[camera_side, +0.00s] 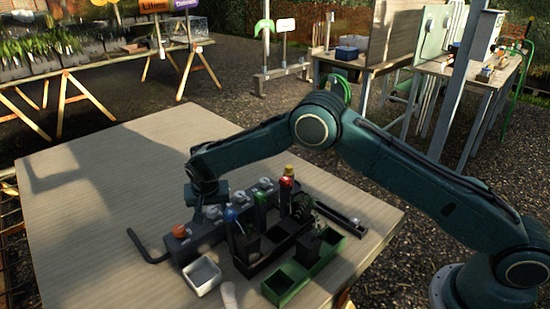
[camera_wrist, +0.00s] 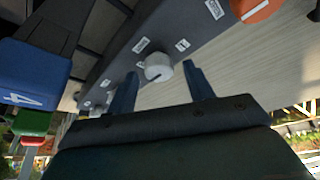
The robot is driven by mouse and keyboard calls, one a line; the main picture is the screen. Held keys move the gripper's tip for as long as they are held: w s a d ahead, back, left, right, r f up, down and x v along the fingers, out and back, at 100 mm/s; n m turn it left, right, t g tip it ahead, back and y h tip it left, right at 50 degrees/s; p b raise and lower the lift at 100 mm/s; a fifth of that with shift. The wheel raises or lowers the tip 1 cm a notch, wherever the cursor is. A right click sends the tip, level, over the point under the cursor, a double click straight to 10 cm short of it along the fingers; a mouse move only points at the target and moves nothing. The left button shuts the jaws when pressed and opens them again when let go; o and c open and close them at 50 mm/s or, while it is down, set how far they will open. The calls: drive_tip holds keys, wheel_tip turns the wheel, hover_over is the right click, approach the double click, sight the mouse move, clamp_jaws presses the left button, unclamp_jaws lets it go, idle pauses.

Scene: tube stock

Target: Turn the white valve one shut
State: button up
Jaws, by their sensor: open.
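A dark manifold bar (camera_side: 205,237) on the table carries an orange valve knob (camera_side: 180,231) and several white ones in a row. In the wrist view a white valve knob (camera_wrist: 158,66) with a dark line on its face sits between my open fingertips. It looks like the white knob beside the orange one (camera_wrist: 258,9). My gripper (camera_side: 199,207) is over the bar, its two fingers (camera_wrist: 160,72) apart on either side of this knob; I cannot tell whether they touch it. Small white labels lie near the knob, too small to read.
A blue-capped tube (camera_side: 230,216) stands close by my gripper; its cap shows at the left of the wrist view (camera_wrist: 35,78). Green (camera_side: 260,199) and red (camera_side: 286,182) ones stand farther along. A white tray (camera_side: 203,289) and green tray (camera_side: 327,262) lie in front. The table's left is clear.

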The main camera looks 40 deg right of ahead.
drive_tip(key=c, duration=1)
drive_tip(key=shift+m, duration=0.4)
drive_tip(key=shift+o, duration=0.2)
drive_tip(key=m+g+h, duration=0.1)
drive_tip(key=m, duration=0.1)
drive_tip(key=shift+m, duration=0.3)
drive_tip(key=shift+a+m+g, duration=0.1)
drive_tip(key=shift+m+g, duration=0.4)
drive_tip(key=shift+m, duration=1.1)
drive_tip(key=shift+m+h, duration=0.3)
drive_tip(key=shift+m, duration=0.2)
drive_tip(key=o, duration=1)
drive_tip(key=shift+c, duration=0.2)
